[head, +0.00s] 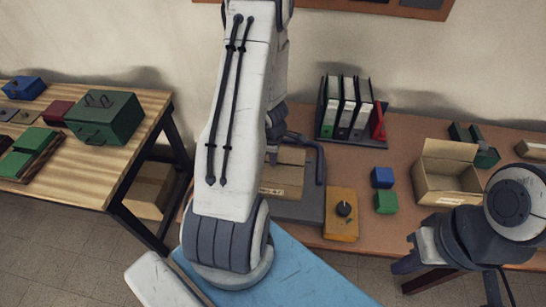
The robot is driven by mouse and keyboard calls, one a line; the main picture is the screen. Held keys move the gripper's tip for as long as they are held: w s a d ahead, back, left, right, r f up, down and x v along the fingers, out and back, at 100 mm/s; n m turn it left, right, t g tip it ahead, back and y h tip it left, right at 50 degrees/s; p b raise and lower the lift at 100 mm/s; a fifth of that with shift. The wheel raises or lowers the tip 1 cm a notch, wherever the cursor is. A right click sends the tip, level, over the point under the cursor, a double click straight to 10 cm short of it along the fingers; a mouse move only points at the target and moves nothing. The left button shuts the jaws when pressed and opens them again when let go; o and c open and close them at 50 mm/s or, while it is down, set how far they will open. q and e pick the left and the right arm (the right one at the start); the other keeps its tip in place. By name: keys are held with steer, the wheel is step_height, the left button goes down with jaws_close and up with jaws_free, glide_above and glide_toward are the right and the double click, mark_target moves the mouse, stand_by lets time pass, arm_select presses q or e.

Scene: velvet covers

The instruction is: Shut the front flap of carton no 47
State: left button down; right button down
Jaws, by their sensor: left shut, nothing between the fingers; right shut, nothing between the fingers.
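A brown carton (288,172) sits on a dark grey stand at the middle of the brown table, partly hidden behind my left arm. A small marking shows low on its front, but I cannot read a number. How its front flap lies cannot be made out. My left gripper (272,156) is mostly hidden behind the arm, shut, at the carton's upper left; I cannot tell whether it touches. My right gripper (408,264) is shut and empty, in front of the table's edge, apart from both cartons.
The dark grey stand (306,207) has a tubular frame. Right of it are an orange box with a black knob (341,226), a blue block (382,177) and a green block (385,202). Binders (347,105) stand behind. A wooden table (151,103) at left holds a green toolbox (104,118).

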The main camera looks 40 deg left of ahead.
mark_target(273, 168)
arm_select(q)
step_height(273, 168, up, 10)
steer(key=s+p, duration=0.1)
steer(key=p, duration=0.7)
steer(key=shift+d+p, duration=0.35)
steer(key=shift+d, duration=0.05)
steer(key=shift+s, duration=0.1)
steer(key=w+d+r+m+h+b, duration=0.2)
steer(key=d+m+b, duration=0.3)
steer(key=d, duration=0.5)
steer(key=w+d+r+m+h+b, duration=0.1)
steer(key=d+r+m+b, duration=0.15)
steer(key=d+m, duration=0.6)
steer(key=s+d+r+m+b, duration=0.1)
steer(key=s+d+m+b, duration=0.5)
steer(key=d, duration=0.5)
steer(key=s+d+m+g+y+b, duration=0.1)
steer(key=s+m+b, duration=0.2)
steer(key=s+m, duration=0.9)
steer(key=shift+s+r, duration=0.35)
steer(key=shift+s, duration=0.15)
